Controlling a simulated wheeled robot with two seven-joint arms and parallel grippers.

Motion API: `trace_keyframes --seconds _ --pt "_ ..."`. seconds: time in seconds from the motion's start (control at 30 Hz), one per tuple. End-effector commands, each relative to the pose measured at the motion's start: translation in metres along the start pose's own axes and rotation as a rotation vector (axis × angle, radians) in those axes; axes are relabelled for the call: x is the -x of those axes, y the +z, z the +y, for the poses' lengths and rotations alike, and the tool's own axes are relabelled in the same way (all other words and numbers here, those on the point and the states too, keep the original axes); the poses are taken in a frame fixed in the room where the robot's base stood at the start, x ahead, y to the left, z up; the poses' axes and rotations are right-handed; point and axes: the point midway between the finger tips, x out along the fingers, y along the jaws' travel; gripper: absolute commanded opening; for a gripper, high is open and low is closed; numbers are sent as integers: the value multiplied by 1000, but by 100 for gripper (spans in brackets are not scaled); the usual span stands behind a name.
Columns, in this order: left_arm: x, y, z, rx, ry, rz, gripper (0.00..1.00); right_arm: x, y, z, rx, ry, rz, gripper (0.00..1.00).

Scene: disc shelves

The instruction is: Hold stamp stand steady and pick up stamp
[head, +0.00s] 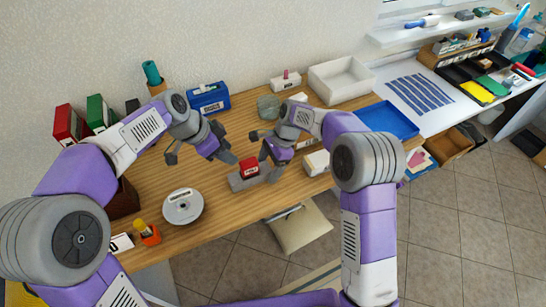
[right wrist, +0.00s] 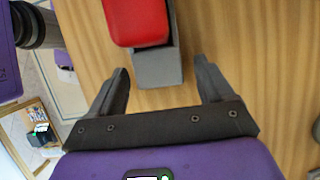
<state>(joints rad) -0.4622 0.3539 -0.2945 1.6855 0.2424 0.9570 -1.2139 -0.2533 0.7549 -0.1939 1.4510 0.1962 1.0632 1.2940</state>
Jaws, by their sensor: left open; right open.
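A red stamp (head: 249,168) sits on a grey stamp stand (head: 236,183) near the table's front edge. In the right wrist view the red stamp (right wrist: 137,20) is at the top, with the grey stand (right wrist: 160,68) below it. My right gripper (head: 260,146) is open and empty, close to the stand; in the right wrist view its fingers (right wrist: 161,75) are spread to either side of the stand's near end, apart from it. My left gripper (head: 200,158) is open and empty, to the left of the stamp and above the table.
A disc (head: 183,206) lies left of the stand. An orange holder (head: 148,235) is at the front left. A blue box (head: 208,98), a white bin (head: 342,80) and a blue tray (head: 388,119) stand further back. Bare wood (head: 222,220) lies between disc and stand.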

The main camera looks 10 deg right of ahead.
Motion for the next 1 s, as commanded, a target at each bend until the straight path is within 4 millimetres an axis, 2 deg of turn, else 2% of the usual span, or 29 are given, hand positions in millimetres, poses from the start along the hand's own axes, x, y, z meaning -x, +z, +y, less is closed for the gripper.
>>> trace_keyframes --seconds 0.1,0.37,0.47,0.73,0.77,0.93,1.0 --pt "0 0 0 0 0 0 43 -7 0 0 0 1 -1 81" --pt "0 0 0 0 0 0 43 -8 0 0 1 0 0 81" --pt "0 0 0 0 0 0 43 -8 0 0 1 0 0 69" --pt "0 0 0 0 0 0 43 -8 0 0 1 0 0 27" --pt "0 0 0 0 0 0 43 -8 0 0 1 0 0 25" --pt "0 0 0 0 0 0 43 -8 0 0 1 0 0 24" --pt "0 0 0 -5 0 -2 53 -8 0 0 1 0 0 24"
